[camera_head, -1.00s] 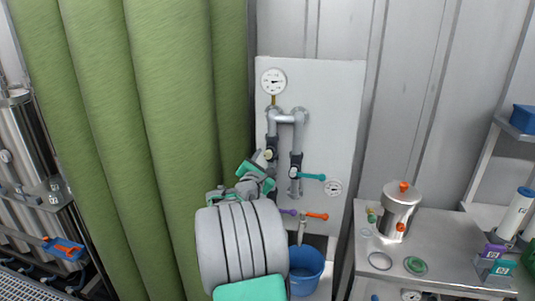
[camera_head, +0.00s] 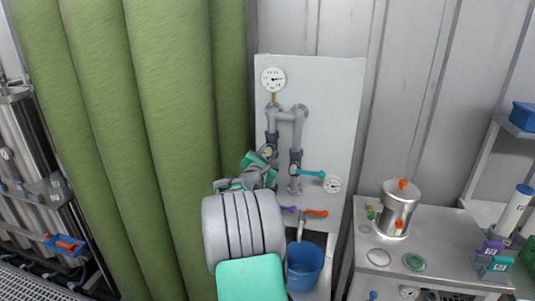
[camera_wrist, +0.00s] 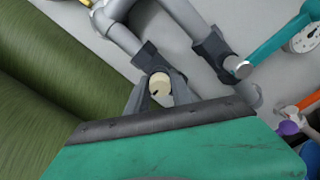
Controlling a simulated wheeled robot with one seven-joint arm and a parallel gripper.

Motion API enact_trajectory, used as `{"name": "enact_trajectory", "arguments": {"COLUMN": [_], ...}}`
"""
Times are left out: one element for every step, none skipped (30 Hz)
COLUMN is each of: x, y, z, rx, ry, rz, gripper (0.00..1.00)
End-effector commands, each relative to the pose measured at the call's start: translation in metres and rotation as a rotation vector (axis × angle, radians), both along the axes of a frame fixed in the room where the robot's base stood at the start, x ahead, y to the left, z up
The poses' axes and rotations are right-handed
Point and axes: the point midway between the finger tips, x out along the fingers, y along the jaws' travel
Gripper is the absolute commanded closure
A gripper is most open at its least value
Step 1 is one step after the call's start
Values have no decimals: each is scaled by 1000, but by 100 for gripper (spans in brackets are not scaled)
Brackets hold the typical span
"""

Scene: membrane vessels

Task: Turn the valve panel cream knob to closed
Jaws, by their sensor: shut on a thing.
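The cream knob (camera_wrist: 160,84) is a small round disc on the left pipe of the white valve panel (camera_head: 335,110). In the wrist view it sits between the fingers of my gripper (camera_wrist: 160,92), which are shut on it. A small dark mark shows on its face. In the head view my gripper (camera_head: 268,157) reaches the left pipe from the lower left and largely covers the knob. A teal handle (camera_head: 311,174) is on the right pipe, also seen in the wrist view (camera_wrist: 276,42).
A purple handle (camera_head: 288,209) and an orange handle (camera_head: 316,212) are low on the panel. A blue bucket (camera_head: 304,267) stands below. Green columns (camera_head: 165,130) rise close on the left. A bench (camera_head: 440,245) with a steel pot (camera_head: 398,210) is at right.

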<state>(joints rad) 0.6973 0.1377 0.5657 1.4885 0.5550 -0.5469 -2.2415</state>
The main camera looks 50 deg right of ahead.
Motion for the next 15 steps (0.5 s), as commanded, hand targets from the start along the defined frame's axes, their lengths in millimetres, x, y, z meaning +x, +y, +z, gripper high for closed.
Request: {"name": "enact_trajectory", "arguments": {"x": [0, 0, 0, 0, 0, 0, 0, 0, 0, 0, 0, 0, 0, 0, 0], "y": [0, 0, 0, 0, 0, 0, 0, 0, 0, 0, 0, 0, 0, 0, 0], "z": [0, 0, 0, 0, 0, 0, 0, 0, -1, -1, -1, -1, -1, -1, -2], "rx": [1, 1, 1, 1, 1, 1, 1, 1, 1, 2, 2, 3, 4, 6, 10], "ry": [0, 0, 0, 1, 1, 1, 1, 1, 1, 0, -1, -4, -7, -11, -19], "rz": [-1, -1, -1, 0, 0, 0, 0, 0, 0, 0, 0, 0, 0, 0, 0], "gripper": [96, 99, 100, 100, 100, 100, 100, 100, 100, 100, 100, 100, 100, 100, 100]}}
